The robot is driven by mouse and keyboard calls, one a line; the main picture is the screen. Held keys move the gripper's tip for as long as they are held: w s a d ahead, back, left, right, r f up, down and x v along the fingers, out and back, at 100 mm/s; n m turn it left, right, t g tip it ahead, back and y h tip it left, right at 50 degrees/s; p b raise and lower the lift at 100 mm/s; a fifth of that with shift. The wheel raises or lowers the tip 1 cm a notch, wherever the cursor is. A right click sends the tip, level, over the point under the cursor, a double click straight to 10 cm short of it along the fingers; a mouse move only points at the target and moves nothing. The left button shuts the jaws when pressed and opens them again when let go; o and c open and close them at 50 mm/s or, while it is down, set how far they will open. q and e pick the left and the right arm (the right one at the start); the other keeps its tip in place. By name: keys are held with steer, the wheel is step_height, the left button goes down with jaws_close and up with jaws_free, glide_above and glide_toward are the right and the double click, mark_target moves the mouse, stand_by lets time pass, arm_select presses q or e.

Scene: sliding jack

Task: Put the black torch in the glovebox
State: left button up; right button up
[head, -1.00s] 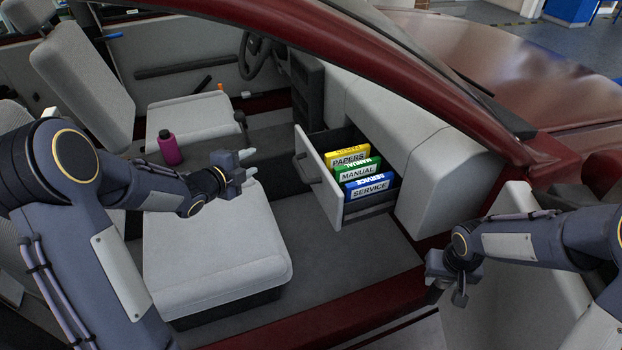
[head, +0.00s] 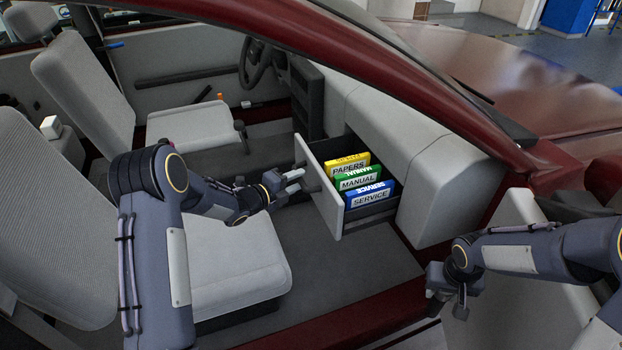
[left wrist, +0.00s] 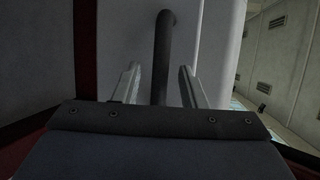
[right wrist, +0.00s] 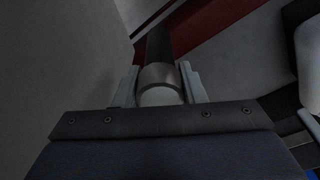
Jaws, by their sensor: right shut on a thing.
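The glovebox (head: 325,205) is a pulled-out drawer in the grey dashboard, holding yellow, green and blue folders. My left gripper (head: 297,181) is at the drawer front. In the left wrist view, its two fingers (left wrist: 158,88) stand apart on either side of the dark bar handle (left wrist: 162,50), with gaps visible. My right gripper (head: 452,303) is outside the car at the lower right. In the right wrist view, its fingers (right wrist: 160,92) are shut on the black torch (right wrist: 160,46), which has a silver band and a pale end between the fingers.
The blue SERVICE folder (head: 369,195) is nearest in the drawer, with green MANUAL (head: 358,180) and yellow PAPERS (head: 347,166) behind. The grey seat (head: 240,265) lies below my left arm. The dark red door sill (head: 370,307) and roof pillar (head: 400,85) frame the opening.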

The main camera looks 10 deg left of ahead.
arm_select(q)
steer(key=shift+x, duration=1.1)
jaws_close()
